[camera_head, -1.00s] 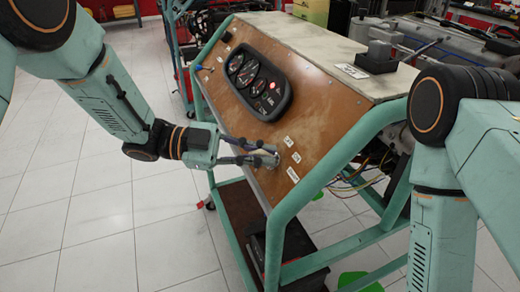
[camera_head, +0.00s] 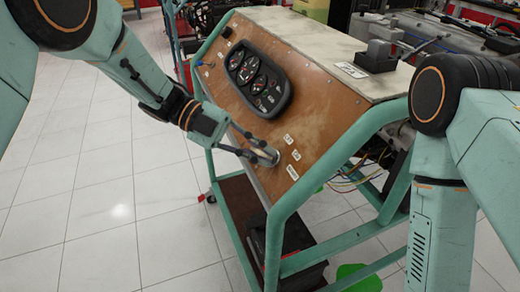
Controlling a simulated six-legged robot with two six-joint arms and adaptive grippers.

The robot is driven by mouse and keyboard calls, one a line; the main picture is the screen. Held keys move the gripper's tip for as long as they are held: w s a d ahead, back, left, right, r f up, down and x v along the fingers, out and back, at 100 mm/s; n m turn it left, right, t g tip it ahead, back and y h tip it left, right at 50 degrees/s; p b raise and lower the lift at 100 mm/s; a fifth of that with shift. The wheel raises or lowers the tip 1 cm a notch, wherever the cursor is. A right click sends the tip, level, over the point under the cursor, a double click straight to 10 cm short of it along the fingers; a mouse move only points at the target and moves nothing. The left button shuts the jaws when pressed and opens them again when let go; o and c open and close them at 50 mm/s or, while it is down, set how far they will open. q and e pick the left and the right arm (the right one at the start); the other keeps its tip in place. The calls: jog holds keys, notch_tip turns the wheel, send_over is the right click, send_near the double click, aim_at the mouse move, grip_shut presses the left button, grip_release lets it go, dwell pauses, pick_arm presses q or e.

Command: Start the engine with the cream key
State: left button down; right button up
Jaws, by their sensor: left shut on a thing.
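My left gripper (camera_head: 264,153) is at the lower right of the sloped brown engine panel (camera_head: 228,92). Its dark fingers are shut at a round, pale metal ignition switch (camera_head: 266,158) beside the small white labels. The cream key is mostly hidden by the fingertips, and its colour cannot be made out.
The green tube frame (camera_head: 277,230) borders the panel and carries a battery-like black box (camera_head: 295,245) below. Loose wires (camera_head: 365,176) hang behind the frame on the right. The tiled floor (camera_head: 90,210) at left is clear.

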pick_arm(q)
jog(key=shift+f, duration=0.1)
jog(key=c, duration=1.4)
grip_release()
jog(key=shift+c, duration=0.2)
jog(key=v, duration=1.2)
jog(key=shift+s, duration=0.1)
